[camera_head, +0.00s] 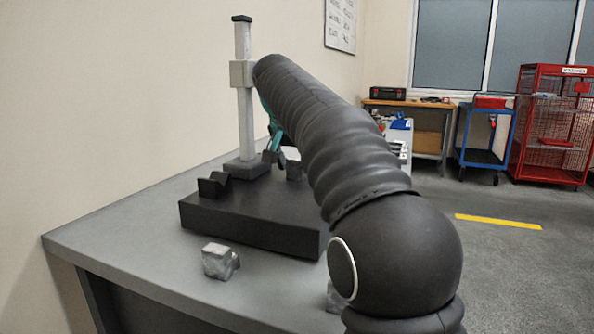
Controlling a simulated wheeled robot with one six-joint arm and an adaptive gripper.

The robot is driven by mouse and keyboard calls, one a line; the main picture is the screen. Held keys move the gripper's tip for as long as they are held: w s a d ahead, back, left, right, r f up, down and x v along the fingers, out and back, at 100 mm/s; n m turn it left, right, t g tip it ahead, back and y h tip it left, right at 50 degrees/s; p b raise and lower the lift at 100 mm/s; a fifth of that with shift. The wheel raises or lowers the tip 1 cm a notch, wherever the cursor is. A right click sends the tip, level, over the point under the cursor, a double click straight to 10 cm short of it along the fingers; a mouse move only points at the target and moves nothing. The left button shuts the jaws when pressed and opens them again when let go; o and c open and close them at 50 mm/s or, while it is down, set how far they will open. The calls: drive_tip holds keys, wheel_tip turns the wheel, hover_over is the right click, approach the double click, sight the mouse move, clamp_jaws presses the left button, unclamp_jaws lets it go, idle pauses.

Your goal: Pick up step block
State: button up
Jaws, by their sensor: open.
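A grey metallic block (217,261) with a lower step on its right side sits on the table in front of the black plate; it looks like the step block. My gripper (276,155), teal with dark fingers, is partly hidden behind my arm. It is open, pointing down over the rear of the black plate, away from the grey block. A small dark grey piece (293,171) shows close beside the fingers; I cannot tell whether it touches them.
The black plate (245,222) carries a dark V-shaped block (213,185) and a grey upright stand (244,110). Another grey piece (334,299) is mostly hidden by my arm. The grey table (120,243) is clear at the left front.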

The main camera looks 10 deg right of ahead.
clamp_jaws()
drive_tip(key=shift+r, duration=0.1)
idle(0.4)
